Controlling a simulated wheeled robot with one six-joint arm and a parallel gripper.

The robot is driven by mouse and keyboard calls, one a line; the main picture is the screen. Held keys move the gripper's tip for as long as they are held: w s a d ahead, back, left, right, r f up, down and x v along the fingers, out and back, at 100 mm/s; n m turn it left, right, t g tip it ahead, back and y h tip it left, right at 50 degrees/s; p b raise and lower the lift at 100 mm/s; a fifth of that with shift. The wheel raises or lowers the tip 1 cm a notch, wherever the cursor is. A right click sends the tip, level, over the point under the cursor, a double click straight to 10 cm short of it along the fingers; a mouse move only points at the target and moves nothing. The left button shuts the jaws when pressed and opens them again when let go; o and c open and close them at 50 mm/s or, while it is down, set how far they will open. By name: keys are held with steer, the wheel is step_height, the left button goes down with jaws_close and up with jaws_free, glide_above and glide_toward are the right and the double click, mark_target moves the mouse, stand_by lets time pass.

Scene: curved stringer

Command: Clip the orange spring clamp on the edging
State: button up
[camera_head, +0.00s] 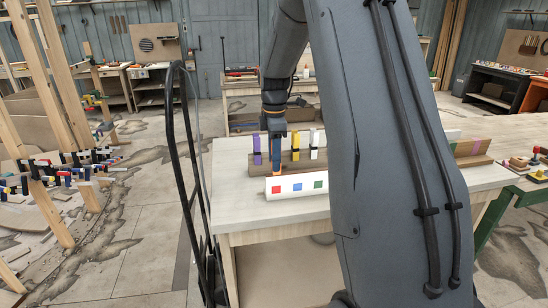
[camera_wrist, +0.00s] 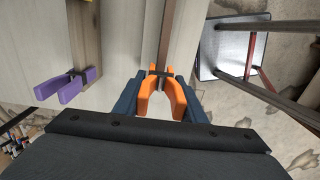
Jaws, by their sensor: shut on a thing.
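My gripper (camera_wrist: 160,88) is shut on the orange spring clamp (camera_wrist: 174,96), which sits between its dark blue fingers. In the head view, my gripper (camera_head: 276,150) hangs over the workbench, with a bit of the orange clamp (camera_head: 277,169) showing below it. In the wrist view, the clamp's jaws overlap the end of a brown strip (camera_wrist: 181,38). I cannot tell whether they touch it or grip it.
A wooden rail (camera_head: 287,165) behind the edging carries purple (camera_head: 257,151), yellow (camera_head: 295,146) and white (camera_head: 314,144) clamps. The left part of the pale benchtop (camera_head: 232,200) is clear. A black frame (camera_head: 185,170) stands left of the bench. My arm hides the edging's right side.

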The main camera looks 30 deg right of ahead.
stand_by(0.4)
steer(key=shift+f+b, duration=0.35)
steer(key=shift+f, duration=0.75)
steer(key=shift+f, duration=0.1)
steer(key=shift+f, duration=0.5)
steer(key=shift+f, duration=0.2)
steer(key=shift+f, duration=0.3)
steer(key=o, duration=1.3)
